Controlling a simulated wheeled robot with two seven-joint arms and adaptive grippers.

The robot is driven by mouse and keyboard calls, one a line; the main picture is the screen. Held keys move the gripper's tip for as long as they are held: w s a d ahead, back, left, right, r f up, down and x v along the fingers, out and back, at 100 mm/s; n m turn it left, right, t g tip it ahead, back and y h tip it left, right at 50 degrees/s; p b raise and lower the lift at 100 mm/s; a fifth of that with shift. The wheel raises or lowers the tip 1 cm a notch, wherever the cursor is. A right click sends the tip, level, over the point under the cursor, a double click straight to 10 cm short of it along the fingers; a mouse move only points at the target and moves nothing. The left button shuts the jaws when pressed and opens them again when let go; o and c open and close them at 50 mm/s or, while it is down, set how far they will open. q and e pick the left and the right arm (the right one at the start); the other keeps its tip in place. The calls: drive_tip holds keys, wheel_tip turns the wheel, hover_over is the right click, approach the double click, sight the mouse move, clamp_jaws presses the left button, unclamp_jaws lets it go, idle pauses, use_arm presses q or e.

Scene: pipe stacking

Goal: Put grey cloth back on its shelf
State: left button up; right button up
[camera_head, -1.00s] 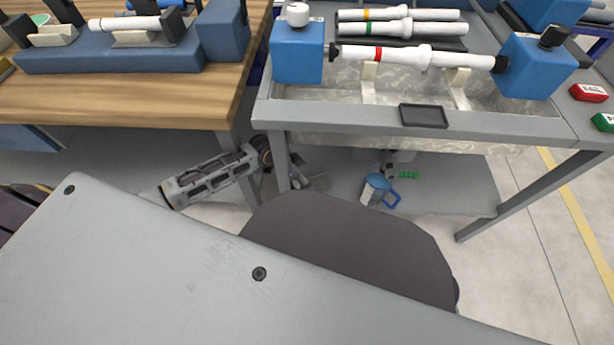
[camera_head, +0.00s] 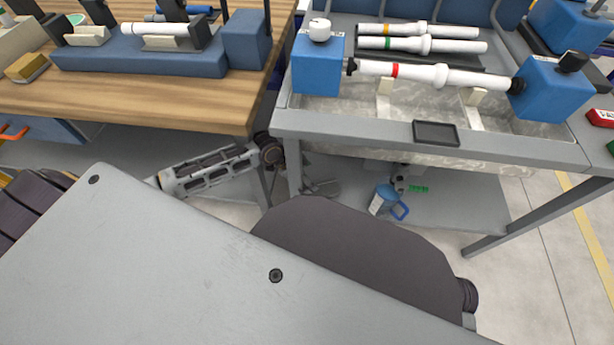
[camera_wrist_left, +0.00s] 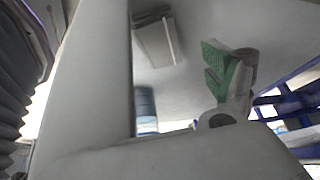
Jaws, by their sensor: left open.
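I cannot make out a grey cloth in either view. In the head view my left arm reaches in under the benches from the left. Its gripper (camera_head: 322,187) is open, small and partly hidden beside the sink bench's front left leg, above the lower shelf (camera_head: 450,210). I see nothing between its fingers. A green-and-grey object (camera_wrist_left: 230,80) and a blue container (camera_wrist_left: 146,108) show there, with large grey bars close to the camera. My right gripper is not in view.
On the lower shelf stand a blue jug (camera_head: 384,199) and a small green item (camera_head: 418,189). The sink bench leg (camera_head: 293,165) stands close to my left wrist. Above are blue pipe holders (camera_head: 318,65) and several white pipes. A wooden workbench (camera_head: 150,100) is at left.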

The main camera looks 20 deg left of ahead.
use_arm(q)
drive_tip(key=s+d+n, duration=0.3)
drive_tip(key=s+d, duration=0.6)
drive_tip(key=d, duration=0.1)
drive_tip(key=s+a+r+n+t+y, duration=0.1)
drive_tip(key=s+a+n, duration=0.2)
drive_tip(key=s, duration=0.4)
drive_tip(key=shift+a+r+n+y, duration=0.2)
drive_tip(key=shift+n+y, duration=0.2)
drive_tip(key=shift+n, duration=0.5)
drive_tip(key=shift+f+p, duration=0.15)
drive_tip(key=shift+p, duration=0.35)
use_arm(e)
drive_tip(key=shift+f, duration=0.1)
